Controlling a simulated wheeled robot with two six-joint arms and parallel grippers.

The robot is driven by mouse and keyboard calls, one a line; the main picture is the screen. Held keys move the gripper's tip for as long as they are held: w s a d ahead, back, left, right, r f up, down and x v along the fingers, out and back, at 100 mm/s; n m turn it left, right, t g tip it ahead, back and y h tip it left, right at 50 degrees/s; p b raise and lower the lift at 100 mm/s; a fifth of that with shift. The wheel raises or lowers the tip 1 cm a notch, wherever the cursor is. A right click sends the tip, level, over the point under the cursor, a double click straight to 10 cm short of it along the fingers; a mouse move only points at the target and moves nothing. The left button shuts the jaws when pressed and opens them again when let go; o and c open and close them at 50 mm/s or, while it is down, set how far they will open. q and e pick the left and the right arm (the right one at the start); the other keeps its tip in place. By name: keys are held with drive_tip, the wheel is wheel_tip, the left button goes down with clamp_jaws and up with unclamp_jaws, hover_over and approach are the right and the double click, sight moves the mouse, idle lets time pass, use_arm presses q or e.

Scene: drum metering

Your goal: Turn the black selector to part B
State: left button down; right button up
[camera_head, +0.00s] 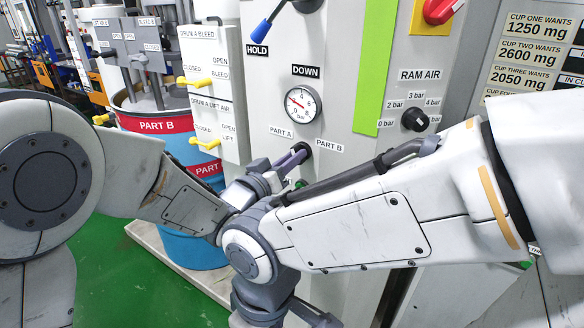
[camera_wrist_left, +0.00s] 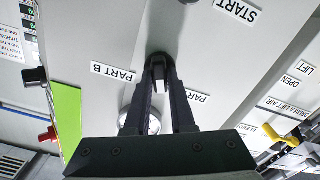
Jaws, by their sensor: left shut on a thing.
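The black selector (camera_head: 306,148) sits on the grey panel between the PART A label (camera_head: 281,132) and the PART B label (camera_head: 329,146), below the gauge. My left gripper (camera_head: 297,156) is at it with its fingers closed around it. The left wrist view shows the fingertips (camera_wrist_left: 159,62) meeting at the selector, which they mostly hide. The PART B label (camera_wrist_left: 113,73) is clear there, and a finger partly covers the PART A label. I cannot tell which way the selector points. My right arm crosses from the right below the selector; its gripper does not show.
The DOWN gauge (camera_head: 299,103) is just above. The RAM AIR knob (camera_head: 415,119) is to the right, past a green strip (camera_head: 376,70). Yellow levers (camera_head: 205,144) on the drum valve box and the blue drum (camera_head: 196,250) stand to the left. A blue-tipped lever (camera_head: 262,31) is above.

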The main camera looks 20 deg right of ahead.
use_arm(q)
drive_tip(key=shift+f+m+b, duration=0.1)
drive_tip(key=shift+m+b, duration=6.45)
drive_tip(key=shift+m, duration=0.35)
drive_tip(key=shift+s, duration=0.1)
drive_tip(key=c, duration=0.8)
unclamp_jaws()
drive_tip(key=shift+o, duration=0.2)
drive_tip(key=v, duration=1)
drive_tip(key=shift+s, duration=0.2)
drive_tip(key=shift+a, duration=0.15)
